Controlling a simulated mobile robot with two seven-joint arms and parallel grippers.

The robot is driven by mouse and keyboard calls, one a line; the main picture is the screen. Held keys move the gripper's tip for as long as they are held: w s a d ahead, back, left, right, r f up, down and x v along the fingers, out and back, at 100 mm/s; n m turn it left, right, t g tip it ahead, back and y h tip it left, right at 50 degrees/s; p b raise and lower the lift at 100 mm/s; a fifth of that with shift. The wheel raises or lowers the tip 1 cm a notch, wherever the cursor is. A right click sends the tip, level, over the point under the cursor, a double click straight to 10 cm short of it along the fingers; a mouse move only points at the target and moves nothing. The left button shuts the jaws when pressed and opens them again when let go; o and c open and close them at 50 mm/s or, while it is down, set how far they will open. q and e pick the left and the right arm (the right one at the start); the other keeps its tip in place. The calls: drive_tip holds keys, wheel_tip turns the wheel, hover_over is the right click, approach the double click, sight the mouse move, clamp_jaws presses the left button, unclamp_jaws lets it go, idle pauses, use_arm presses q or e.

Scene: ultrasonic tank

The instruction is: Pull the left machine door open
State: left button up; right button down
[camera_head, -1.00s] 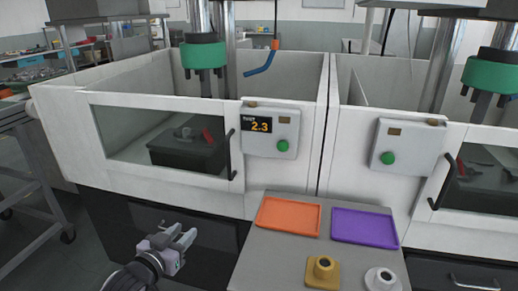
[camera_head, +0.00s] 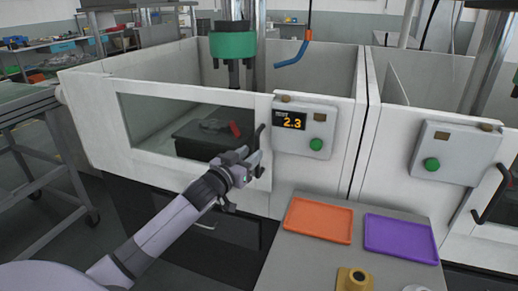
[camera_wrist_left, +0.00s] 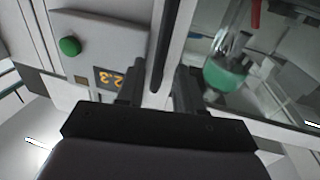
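The left machine door (camera_head: 150,162) is white with a dark window and looks closed. Its black upright handle (camera_head: 260,136) is at the door's right edge. My left gripper (camera_head: 254,160) is at the handle's lower part in the head view. In the left wrist view the handle (camera_wrist_left: 160,50) runs between the two fingers of the left gripper (camera_wrist_left: 160,82). The fingers are apart, with gaps showing beside the handle. The lower end of the handle is partly hidden by the gripper in the head view. My right gripper is not in view.
A control box (camera_head: 304,128) reading 2.3 with a green button sits right of the handle. A side table below holds an orange tray (camera_head: 319,220), a purple tray (camera_head: 400,238) and a yellow part (camera_head: 353,280). A second machine's control box (camera_head: 456,151) is at the right.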

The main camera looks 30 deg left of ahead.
sight(256, 150)
use_arm(q)
drive_tip(key=shift+w, duration=2.2)
clamp_jaws()
